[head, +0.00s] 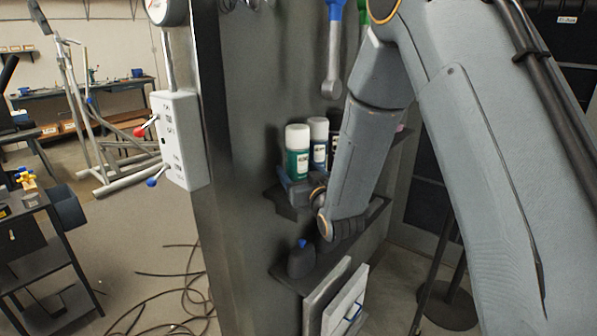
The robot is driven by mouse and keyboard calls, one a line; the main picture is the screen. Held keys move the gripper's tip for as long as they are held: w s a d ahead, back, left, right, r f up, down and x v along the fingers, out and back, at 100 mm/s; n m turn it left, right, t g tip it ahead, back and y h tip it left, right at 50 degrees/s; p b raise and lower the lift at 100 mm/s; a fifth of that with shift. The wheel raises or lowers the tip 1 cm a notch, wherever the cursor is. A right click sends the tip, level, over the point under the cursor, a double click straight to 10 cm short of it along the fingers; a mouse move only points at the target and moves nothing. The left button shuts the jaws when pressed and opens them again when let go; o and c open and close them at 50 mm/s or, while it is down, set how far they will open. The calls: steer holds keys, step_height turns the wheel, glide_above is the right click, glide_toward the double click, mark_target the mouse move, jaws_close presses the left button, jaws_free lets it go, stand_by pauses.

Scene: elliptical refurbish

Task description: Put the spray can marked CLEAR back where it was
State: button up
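Several spray cans stand upright, close together, on a dark wall shelf (284,199). The front one is green with a white cap (298,150). Beside it on the right is a dark blue can with a white cap (318,143). A further can is partly hidden behind my arm. The labels are too small to read, so I cannot tell which is marked CLEAR. My gripper (297,186) is at the shelf, low by the base of the green can. Its fingers are small and partly hidden, and I cannot tell whether they touch or grip the can.
A lower shelf (290,274) holds a dark bottle with a blue top (302,259). Wrenches (333,60) hang above the cans. A grey control box (180,139) with levers sticks out left of the panel. Cables (165,300) lie on the floor. My arm covers the right side.

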steer(key=shift+r, duration=0.1)
steer(key=b+v, duration=0.3)
steer(key=v, duration=0.9)
steer(key=shift+s, duration=0.1)
